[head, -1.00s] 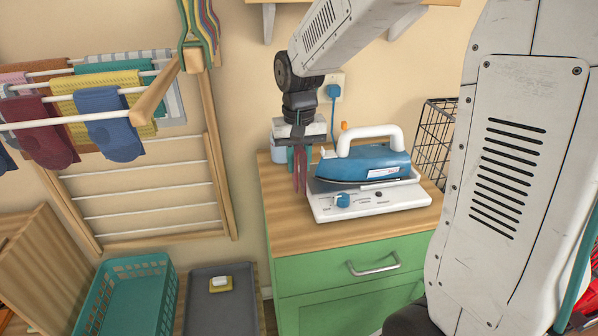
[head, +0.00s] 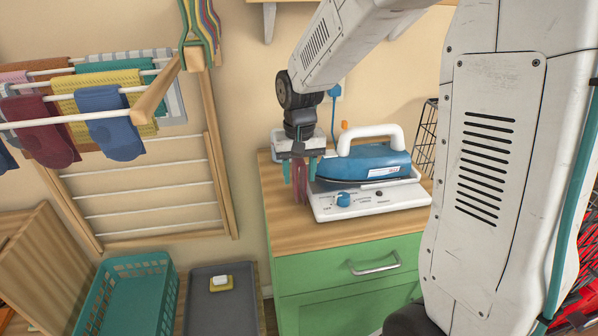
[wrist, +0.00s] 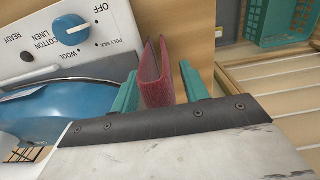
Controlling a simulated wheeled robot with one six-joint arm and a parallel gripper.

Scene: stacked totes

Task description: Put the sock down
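The dark red sock (head: 300,190) hangs or stands upright on the left part of the wooden counter top (head: 285,232), just left of the iron's base. Its lower end appears to reach the wood. My gripper (head: 300,176) is above the counter, pointing down, with its teal fingers spread on either side of the sock. In the wrist view the folded sock (wrist: 157,75) lies between the fingers (wrist: 160,88), with a small gap visible at each side. The sock's upper end is hidden by the gripper body.
A blue iron (head: 375,165) on a white base (head: 375,203) stands close right of my gripper. A drying rack (head: 160,215) with several socks and cloths is at left. A teal basket (head: 135,268) and grey tray (head: 222,310) with a soap-like block sit below. The counter front is clear.

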